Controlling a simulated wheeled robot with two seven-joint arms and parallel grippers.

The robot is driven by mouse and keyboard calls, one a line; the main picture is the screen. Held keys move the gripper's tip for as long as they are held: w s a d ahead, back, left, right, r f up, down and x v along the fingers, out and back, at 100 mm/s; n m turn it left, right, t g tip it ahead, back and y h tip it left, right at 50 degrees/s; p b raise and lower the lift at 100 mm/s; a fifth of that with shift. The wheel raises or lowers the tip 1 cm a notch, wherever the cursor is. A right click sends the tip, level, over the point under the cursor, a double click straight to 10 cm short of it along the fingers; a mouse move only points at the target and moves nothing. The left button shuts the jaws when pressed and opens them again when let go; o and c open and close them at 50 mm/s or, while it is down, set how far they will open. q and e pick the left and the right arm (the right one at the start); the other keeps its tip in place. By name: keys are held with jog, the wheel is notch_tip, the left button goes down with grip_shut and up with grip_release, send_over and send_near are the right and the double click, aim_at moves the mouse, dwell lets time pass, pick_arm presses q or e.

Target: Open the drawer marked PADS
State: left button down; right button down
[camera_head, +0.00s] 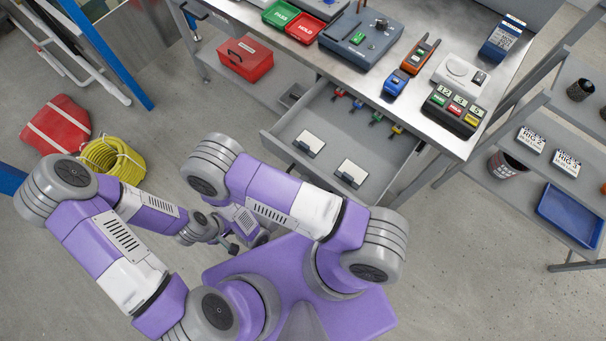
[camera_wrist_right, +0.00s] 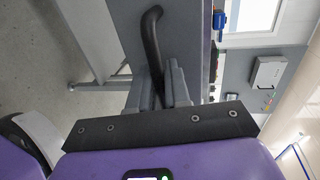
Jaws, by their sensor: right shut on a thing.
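A grey drawer (camera_head: 290,153) under the metal bench stands pulled well out. Two white-topped items lie in its front part, and several small coloured pieces lie at the back. No PADS marking is readable on it. In the right wrist view, my right gripper (camera_wrist_right: 165,92) is shut on a dark curved bar handle (camera_wrist_right: 151,35) on a grey front panel (camera_wrist_right: 187,40). In the head view my purple right arm covers the handle area. My left arm comes in from the left, and its jaws are too small and overlapped to read.
The bench top (camera_head: 475,140) holds green and red trays, a grey device and a keypad box. A red toolbox (camera_head: 245,58) sits on the lower shelf. A yellow hose coil (camera_head: 112,158) and red bag (camera_head: 55,125) lie on the floor at left. A shelf rack stands right.

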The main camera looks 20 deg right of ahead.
jog(key=c, duration=1.3)
grip_release()
jog(key=shift+c, duration=0.2)
